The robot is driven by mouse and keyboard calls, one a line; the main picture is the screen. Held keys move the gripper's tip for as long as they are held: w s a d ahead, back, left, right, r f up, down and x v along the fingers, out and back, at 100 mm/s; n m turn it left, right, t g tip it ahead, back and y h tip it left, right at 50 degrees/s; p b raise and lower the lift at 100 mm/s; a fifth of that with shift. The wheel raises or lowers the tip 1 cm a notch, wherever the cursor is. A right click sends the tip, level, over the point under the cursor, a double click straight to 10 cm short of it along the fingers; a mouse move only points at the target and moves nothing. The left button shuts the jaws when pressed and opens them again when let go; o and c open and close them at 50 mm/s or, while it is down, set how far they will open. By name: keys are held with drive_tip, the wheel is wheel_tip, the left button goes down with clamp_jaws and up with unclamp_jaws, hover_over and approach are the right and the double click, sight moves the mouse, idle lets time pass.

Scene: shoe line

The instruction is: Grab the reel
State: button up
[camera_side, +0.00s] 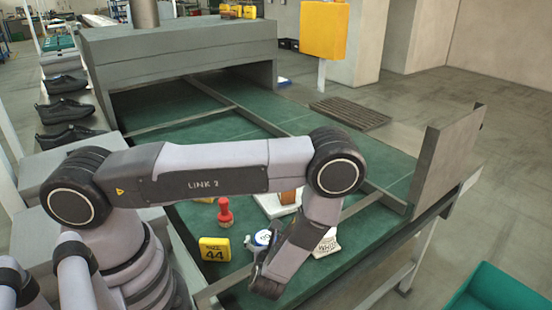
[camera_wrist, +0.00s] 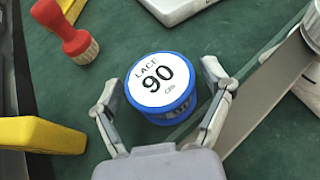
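The reel (camera_wrist: 161,84) has blue rims and a white top face printed "LACE 90". In the wrist view it stands on the green table between the two fingers of my gripper (camera_wrist: 160,100). The fingers are open, one on each side; the right fingertip is very close to the rim, and I cannot tell whether it touches. In the side view the reel (camera_side: 262,239) shows partly, with its lower part hidden behind my gripper (camera_side: 262,272).
A red-handled stamp (camera_side: 225,212) and a yellow "44" block (camera_side: 214,249) stand left of the reel. A white box (camera_side: 275,205) lies behind it, and a white printed item (camera_side: 327,243) is to the right. A metal rail (camera_wrist: 262,100) runs close on the right.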

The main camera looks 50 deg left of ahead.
drive_tip(key=c, duration=0.9)
drive_tip(key=shift+o, duration=0.2)
